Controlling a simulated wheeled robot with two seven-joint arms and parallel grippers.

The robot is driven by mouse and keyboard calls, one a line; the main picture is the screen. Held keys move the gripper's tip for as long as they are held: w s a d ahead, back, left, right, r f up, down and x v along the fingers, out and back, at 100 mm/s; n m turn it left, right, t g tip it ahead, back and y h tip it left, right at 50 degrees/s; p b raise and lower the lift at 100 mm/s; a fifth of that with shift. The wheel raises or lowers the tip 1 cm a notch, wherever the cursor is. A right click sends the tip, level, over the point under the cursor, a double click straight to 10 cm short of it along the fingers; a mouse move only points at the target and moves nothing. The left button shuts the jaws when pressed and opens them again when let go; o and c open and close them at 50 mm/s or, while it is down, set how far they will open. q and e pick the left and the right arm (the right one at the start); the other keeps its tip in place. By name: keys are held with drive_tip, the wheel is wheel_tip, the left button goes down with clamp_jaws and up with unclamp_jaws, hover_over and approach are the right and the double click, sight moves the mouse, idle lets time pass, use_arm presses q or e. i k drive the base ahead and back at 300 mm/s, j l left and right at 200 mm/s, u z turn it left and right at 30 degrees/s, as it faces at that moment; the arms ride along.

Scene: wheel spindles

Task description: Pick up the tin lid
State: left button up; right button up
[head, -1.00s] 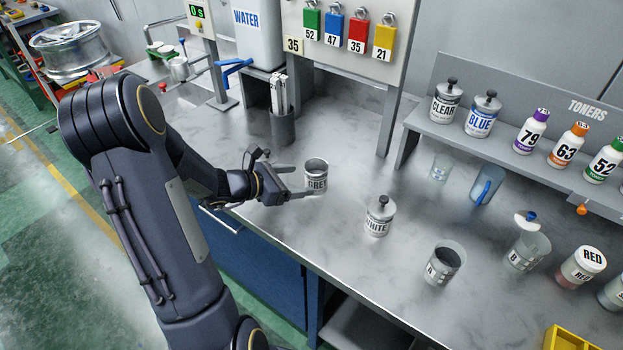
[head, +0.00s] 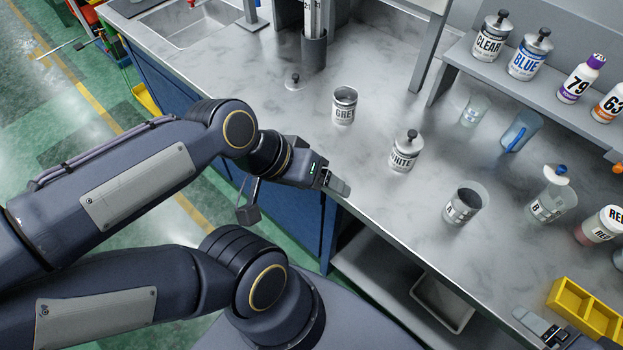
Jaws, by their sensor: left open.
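The tin lid (head: 295,82), a small pale disc with a dark knob, lies on the counter in the head view. It sits left of and behind the open GREY tin (head: 344,107). My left gripper (head: 294,200) is open and empty at the counter's front edge, nearer to me than the lid and clearly apart from it. One finger is over the edge and the other hangs lower to the left. Part of my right gripper (head: 545,328) shows at the bottom right; its jaws cannot be made out.
The lidded WHITE tin (head: 404,152) and a dark-labelled cup (head: 464,203) stand right of the GREY tin. A dark holder (head: 314,50) stands behind the lid, and a sink (head: 185,22) is at the far left. A yellow tray (head: 585,312) is at the lower right. The counter around the lid is clear.

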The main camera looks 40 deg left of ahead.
sight(295, 83)
drive_tip(key=u, duration=1.4)
